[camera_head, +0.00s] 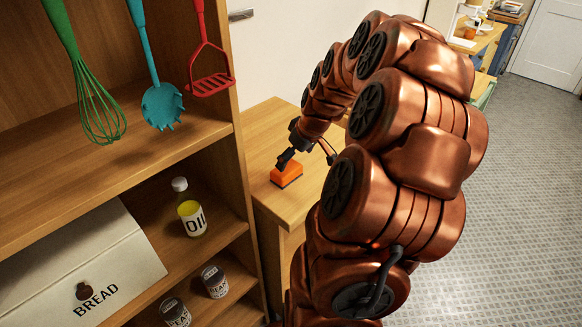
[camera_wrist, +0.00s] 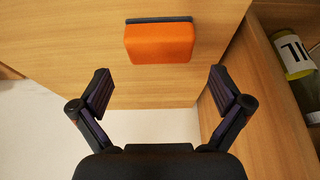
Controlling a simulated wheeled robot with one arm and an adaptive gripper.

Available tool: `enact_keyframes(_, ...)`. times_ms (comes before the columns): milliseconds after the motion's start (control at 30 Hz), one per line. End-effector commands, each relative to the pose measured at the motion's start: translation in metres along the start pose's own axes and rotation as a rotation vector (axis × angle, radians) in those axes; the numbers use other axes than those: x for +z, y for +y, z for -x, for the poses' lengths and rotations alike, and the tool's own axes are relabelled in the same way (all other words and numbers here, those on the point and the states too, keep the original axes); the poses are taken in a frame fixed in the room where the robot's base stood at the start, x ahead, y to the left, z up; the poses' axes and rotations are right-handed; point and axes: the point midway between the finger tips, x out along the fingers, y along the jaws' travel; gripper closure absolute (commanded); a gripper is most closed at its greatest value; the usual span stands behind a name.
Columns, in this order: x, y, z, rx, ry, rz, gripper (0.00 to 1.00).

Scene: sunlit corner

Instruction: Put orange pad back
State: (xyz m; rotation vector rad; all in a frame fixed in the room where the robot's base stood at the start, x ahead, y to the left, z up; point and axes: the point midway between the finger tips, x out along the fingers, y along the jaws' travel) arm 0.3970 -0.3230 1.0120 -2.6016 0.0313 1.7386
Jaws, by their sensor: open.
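The orange pad (camera_head: 287,175) is a small orange block with a dark layer along one side. It lies on a wooden counter (camera_head: 270,125) beside the shelf unit. In the wrist view the orange pad (camera_wrist: 160,43) is ahead of my gripper (camera_wrist: 160,92), roughly centred between the two fingers and beyond their tips. My gripper (camera_head: 307,160) is open and empty, with its fingers spread wide. In the head view one dark finger overlaps the pad's upper edge; whether it touches cannot be told there. My arm hides part of the counter.
The wooden shelf (camera_head: 110,185) on the left holds an oil bottle (camera_head: 190,208), jars (camera_head: 214,281) and a bread box (camera_head: 80,262). A green whisk (camera_head: 98,110), a teal spoon (camera_head: 161,103) and a red masher (camera_head: 210,82) hang above. Open tiled floor (camera_head: 520,180) lies right.

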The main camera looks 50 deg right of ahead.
Motion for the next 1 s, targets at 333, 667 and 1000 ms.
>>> enact_keyframes(333,0.0,0.001,0.039,0.002,0.001,0.0,0.0)
enact_keyframes(667,-0.004,-0.022,0.044,-0.017,-0.015,0.013,0.0)
enact_keyframes(1000,0.017,-0.181,0.052,-0.116,-0.198,0.068,0.0)
